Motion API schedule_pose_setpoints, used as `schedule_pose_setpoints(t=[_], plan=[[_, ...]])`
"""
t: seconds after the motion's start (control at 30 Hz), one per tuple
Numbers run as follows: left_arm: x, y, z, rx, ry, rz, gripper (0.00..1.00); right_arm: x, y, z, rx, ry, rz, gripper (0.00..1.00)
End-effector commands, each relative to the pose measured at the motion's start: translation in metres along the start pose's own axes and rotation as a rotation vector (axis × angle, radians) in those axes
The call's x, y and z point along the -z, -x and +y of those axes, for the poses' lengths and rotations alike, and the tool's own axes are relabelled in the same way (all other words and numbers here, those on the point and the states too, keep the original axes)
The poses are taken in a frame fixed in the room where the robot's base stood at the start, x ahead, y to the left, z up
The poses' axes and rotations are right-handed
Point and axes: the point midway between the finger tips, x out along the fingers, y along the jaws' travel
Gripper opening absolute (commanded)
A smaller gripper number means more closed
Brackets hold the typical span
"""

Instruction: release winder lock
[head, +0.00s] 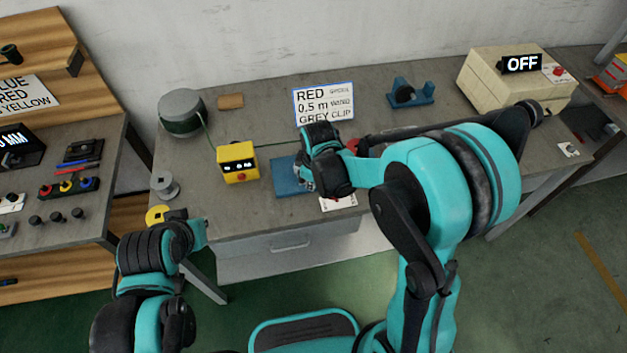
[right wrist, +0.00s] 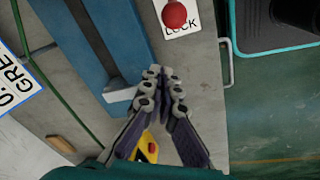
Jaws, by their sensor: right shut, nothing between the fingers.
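The lock card (head: 340,202) lies near the table's front edge, partly hidden behind my right gripper. In the right wrist view, the white card marked LOCK (right wrist: 190,30) carries a round red knob (right wrist: 174,14). The blue winder base (head: 287,178) is left of my right gripper in the head view; its blue body (right wrist: 105,40) also shows in the wrist view. My right gripper (head: 306,184) is shut and empty, its fingertips (right wrist: 163,84) apart from the red knob in the picture. My left gripper (head: 190,225) is at the lower left, its fingers unclear.
A yellow meter (head: 238,162) stands left of the winder, with a green cable running past it from a spool (head: 181,112). A sign (head: 322,103) stands behind. A beige machine (head: 512,85) showing OFF is at the back right. A grey reel (head: 165,187) stands at the left edge.

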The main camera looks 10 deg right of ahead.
Motion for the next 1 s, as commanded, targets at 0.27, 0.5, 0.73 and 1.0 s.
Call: schedule_pose_setpoints(t=[0.27, 0.5, 0.73, 1.0], plan=[[-0.01, -0.015, 0.0, 0.0, 0.0, 0.0, 0.0, -0.02, -0.027, 0.0, 0.0, -0.004, 0.0, 0.0], [-0.012, -0.017, 0.0, 0.0, 0.0, 0.0, 0.0, -0.037, -0.019, 0.0, 0.0, -0.001, 0.0, 0.0], [-0.012, -0.017, 0.0, 0.0, 0.0, 0.0, 0.0, -0.038, -0.018, 0.0, 0.0, 0.0, 0.0, 0.0], [-0.012, -0.017, 0.0, 0.0, 0.0, 0.0, 0.0, -0.039, -0.018, 0.001, 0.006, -0.004, 0.01, 0.0]])
